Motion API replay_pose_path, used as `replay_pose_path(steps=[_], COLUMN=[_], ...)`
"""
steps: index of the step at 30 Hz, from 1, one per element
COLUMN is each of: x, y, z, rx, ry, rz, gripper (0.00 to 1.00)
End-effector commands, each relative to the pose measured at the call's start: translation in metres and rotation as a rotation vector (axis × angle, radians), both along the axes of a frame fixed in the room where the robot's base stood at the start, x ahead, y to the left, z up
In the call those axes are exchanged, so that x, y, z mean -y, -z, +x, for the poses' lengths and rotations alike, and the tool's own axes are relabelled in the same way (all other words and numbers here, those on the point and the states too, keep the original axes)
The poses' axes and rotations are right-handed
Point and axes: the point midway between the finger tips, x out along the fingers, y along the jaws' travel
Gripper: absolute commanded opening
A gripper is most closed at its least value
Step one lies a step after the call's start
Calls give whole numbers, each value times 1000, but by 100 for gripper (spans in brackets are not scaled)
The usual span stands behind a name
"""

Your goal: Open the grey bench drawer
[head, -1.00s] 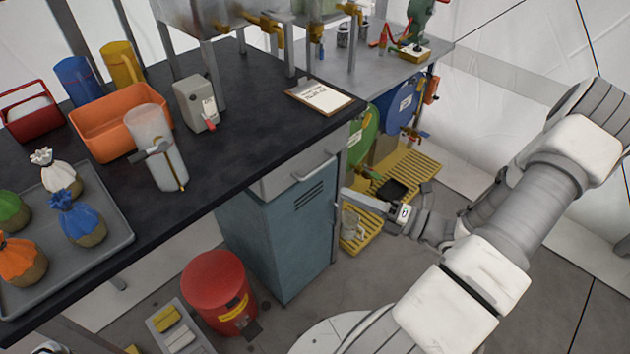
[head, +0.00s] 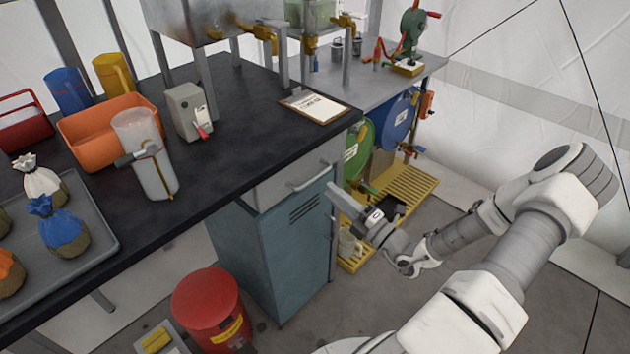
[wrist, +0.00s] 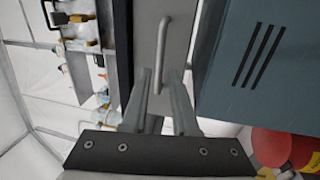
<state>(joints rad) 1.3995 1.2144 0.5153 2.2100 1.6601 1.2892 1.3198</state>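The grey bench drawer (head: 290,184) sits under the right end of the black benchtop, above a blue-grey cabinet (head: 290,255). It looks closed. Its bar handle (head: 310,180) shows on its front. In the wrist view the drawer front (wrist: 178,58) is straight ahead and the handle (wrist: 161,55) runs upright in the picture. My gripper (head: 335,192) is just to the right of and below the handle in the head view. In the wrist view its two fingers (wrist: 157,78) are spread with a gap between them, and the handle lies beyond the tips. Nothing is held.
A red bin (head: 210,310) stands on the floor left of the cabinet. A yellow slatted platform (head: 408,190) with green and blue drums lies behind my gripper. A clipboard (head: 314,106) lies on the benchtop (head: 240,130) above the drawer. Open floor is on the right.

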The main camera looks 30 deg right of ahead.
Motion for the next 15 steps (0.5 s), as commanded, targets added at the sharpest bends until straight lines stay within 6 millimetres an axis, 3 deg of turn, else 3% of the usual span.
replay_pose_path(steps=[6,15], x=[-16,-23], y=[-7,-12], z=[39,62], rx=[2,0], ry=[-4,-1], rz=[-1,-1], gripper=[27,27])
